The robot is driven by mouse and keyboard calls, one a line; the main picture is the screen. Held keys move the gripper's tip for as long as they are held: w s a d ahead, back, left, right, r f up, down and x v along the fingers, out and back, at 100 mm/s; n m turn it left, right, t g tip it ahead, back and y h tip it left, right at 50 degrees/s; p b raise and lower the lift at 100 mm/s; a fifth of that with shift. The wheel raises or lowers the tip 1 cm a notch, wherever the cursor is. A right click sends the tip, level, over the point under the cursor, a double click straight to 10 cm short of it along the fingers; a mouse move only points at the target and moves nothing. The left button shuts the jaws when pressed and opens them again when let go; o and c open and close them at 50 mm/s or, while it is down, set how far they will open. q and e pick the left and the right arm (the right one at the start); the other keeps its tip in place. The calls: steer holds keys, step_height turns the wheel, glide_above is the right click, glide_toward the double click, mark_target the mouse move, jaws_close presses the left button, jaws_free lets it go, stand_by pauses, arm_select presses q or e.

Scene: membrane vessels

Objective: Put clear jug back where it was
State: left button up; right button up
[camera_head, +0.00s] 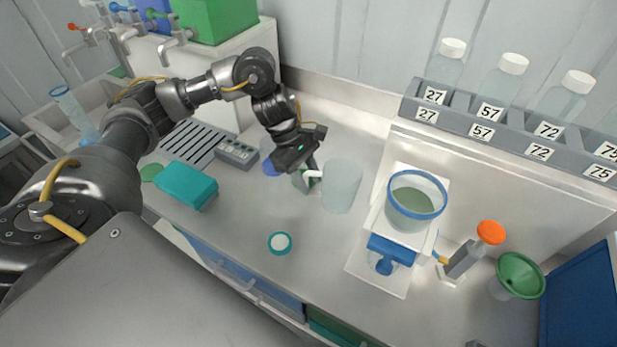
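The clear jug (342,190) is a translucent cylinder near the middle of the bench, upright, with a white handle on its left side. My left gripper (308,177) is at this handle, its fingers close around or beside it. Whether the fingers press on the handle is too small to tell. I cannot tell for certain whether the jug's base touches the bench. My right gripper is not in view.
Right of the jug stands a blue-rimmed vessel (416,205) on a white stand. A white-and-teal cap (279,243) lies in front. A teal box (187,184) and grey keypad (237,154) are left. Numbered bottles (502,84) stand in a rack behind; a green funnel (520,275) is far right.

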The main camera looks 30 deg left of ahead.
arm_select(q)
steer(key=shift+r, duration=0.25)
steer(key=shift+w+a+r, duration=0.1)
steer(key=shift+a+r, duration=0.05)
steer(key=shift+r, duration=0.05)
steer(key=v, duration=1.1)
steer(key=shift+r, duration=0.2)
